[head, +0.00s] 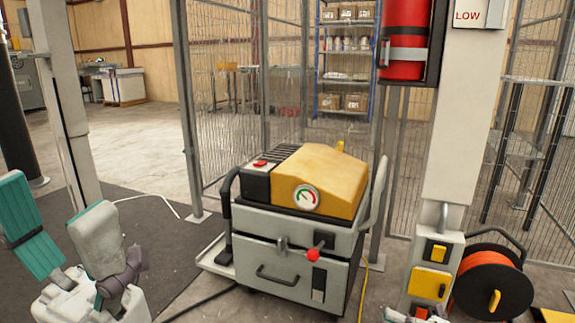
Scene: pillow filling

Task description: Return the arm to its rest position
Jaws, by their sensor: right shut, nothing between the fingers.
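The machine has a yellow cover, a round gauge, a red button and a grey drawer cabinet below.
A dark floor mat (165,262) lies behind my gripper. A wire mesh fence (225,85) stands behind the machine. On the right are an orange cable reel (490,285), a grey post (458,110) and a red cylinder (404,40). Open floor shows at the back left.

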